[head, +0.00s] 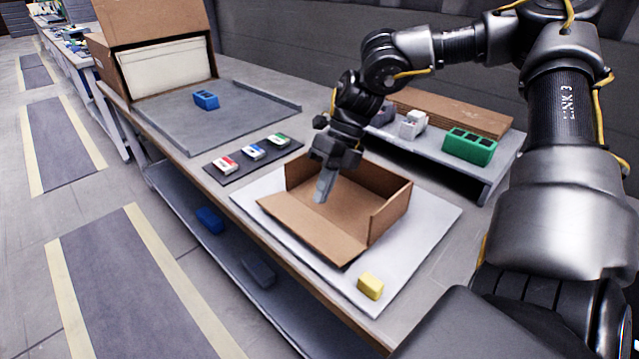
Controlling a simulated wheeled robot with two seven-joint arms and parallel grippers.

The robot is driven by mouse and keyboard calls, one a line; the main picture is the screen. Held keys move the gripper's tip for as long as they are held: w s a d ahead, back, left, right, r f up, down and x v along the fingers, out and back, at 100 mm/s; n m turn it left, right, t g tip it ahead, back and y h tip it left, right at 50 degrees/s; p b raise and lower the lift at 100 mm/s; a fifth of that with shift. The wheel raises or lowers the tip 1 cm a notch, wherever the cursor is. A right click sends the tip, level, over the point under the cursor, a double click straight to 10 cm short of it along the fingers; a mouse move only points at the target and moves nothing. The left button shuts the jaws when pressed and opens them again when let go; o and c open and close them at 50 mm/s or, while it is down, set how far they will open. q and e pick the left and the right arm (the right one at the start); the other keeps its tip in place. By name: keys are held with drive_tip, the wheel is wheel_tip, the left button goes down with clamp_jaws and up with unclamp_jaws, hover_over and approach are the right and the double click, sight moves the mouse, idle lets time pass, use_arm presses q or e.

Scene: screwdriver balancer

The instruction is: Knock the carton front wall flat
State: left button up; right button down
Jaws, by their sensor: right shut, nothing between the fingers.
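The open brown carton (391,212) sits on a light grey mat (432,236) on the workbench. Its front wall (312,228) leans outward and down toward the bench's front edge, looking flat or nearly flat. The back and right walls stand upright. My right gripper (322,196) is shut and empty, pointing down over the carton near the inner side of the front wall. I cannot tell whether its tips touch the cardboard. My left gripper is not in view.
A yellow block (370,286) lies on the mat's front corner. Red, blue and green-marked white pieces lie on a dark strip (222,177) left of the carton. A raised shelf with a green block (469,147) stands behind right. A blue block (206,99) sits on a grey tray (180,128).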

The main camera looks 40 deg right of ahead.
wheel_tip(320, 180, up, 7)
drive_tip(key=p, duration=0.4)
drive_tip(key=shift+f, duration=0.1)
idle(0.8)
wheel_tip(320, 180, down, 7)
drive_tip(key=b, duration=0.4)
drive_tip(key=shift+f, duration=0.2)
drive_tip(key=shift+a+r, duration=0.25)
drive_tip(key=shift+a, duration=0.3)
